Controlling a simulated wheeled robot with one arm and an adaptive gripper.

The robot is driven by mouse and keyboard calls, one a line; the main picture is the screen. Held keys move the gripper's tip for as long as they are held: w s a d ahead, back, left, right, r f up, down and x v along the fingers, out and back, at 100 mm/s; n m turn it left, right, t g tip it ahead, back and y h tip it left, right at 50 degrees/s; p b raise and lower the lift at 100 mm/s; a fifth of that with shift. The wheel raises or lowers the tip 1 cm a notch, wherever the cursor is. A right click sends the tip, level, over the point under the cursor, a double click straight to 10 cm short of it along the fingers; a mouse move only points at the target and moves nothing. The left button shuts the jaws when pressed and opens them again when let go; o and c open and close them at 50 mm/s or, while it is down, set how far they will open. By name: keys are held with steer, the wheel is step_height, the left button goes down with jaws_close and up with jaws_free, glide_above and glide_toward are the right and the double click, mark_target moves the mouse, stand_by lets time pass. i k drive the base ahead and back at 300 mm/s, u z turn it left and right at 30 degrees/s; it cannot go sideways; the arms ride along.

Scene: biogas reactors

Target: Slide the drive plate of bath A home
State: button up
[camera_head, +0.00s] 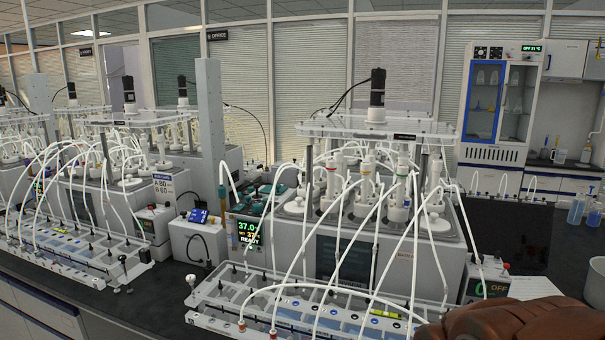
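The nearer bath (340,255) stands right of centre, a grey box whose front label starts with "BATH"; its letter is too small to read. A clear drive plate (325,130) lies level above its white-capped bottles (295,205), with a black motor (377,88) upright on top. Whether the plate is fully seated cannot be told. A second bath (95,205) on the left has its own plate (140,118) and motor (182,90). My gripper is not in view.
White tubes arch from the bottles to a clear rack (215,300) in front. A control unit (250,235) reads 37.0 and READY; a small box (487,282) reads OFF. A grey post (210,130) stands between the baths. A brown, rounded thing (520,322) fills the lower right corner.

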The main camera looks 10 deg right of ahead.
mark_target(376, 124)
steer(key=u, duration=0.45)
steer(key=k, duration=1.15)
steer(key=z, duration=0.45)
steer(key=i, duration=1.5)
steer(key=u, duration=0.75)
